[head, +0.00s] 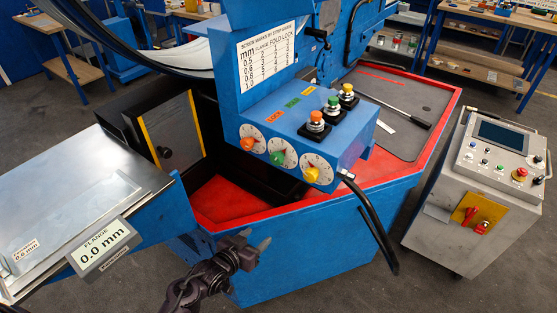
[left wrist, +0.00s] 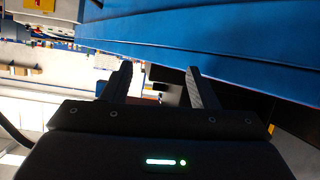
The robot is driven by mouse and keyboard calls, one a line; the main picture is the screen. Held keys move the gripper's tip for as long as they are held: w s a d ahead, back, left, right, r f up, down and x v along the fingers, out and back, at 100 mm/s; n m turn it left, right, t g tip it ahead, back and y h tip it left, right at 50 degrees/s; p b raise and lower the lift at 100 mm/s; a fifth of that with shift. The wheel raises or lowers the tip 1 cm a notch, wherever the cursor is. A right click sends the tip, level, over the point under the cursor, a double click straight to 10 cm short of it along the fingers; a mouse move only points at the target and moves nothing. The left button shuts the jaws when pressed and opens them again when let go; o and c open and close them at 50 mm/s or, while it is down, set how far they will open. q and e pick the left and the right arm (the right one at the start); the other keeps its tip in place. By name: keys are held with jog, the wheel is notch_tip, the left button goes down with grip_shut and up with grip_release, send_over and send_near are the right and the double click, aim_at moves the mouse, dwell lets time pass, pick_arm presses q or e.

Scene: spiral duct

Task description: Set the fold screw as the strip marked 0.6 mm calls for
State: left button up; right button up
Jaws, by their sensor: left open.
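The strip's white label (head: 25,250), reading 0.6 mm, lies on the metal sheet at the lower left. A screw chart (head: 265,56) with rows by mm and columns flange, fold and lock is on the blue machine. Below it, a blue box has three round dials with orange (head: 248,143), green (head: 278,158) and yellow (head: 312,174) knobs. The green tag on its top appears to read FOLD; the green-capped screw (head: 332,104) stands beside it. My left gripper (head: 257,243) is open and empty, below and in front of the dials; its spread fingers show in the left wrist view (left wrist: 158,72).
A display (head: 105,246) reads FLANGE 0.0 mm. A black bar (head: 376,222) hangs from the box's right end. A grey control console (head: 495,165) stands at the right. The red-edged tray (head: 420,100) holds a dark tool. Floor between machine and console is clear.

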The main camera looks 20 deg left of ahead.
pick_arm(q)
notch_tip(320, 180, up, 15)
jog(key=w+m+t+h, duration=0.1)
jog(key=w+t+h, duration=0.1)
jog(key=w+t, duration=0.1)
jog(key=m+t, duration=0.1)
send_near(275, 161)
jog(key=w, duration=0.2)
jog(key=shift+h, duration=0.3)
jog(key=p+x, duration=0.2)
jog(key=x, duration=0.4)
jog(key=shift+w+d+f, duration=0.1)
jog(key=shift+w+d, duration=0.1)
jog(key=shift+w+d+f+p, duration=0.1)
jog(key=shift+w+d+p, duration=0.15)
jog(key=shift+w, duration=0.25)
jog(key=c, duration=1)
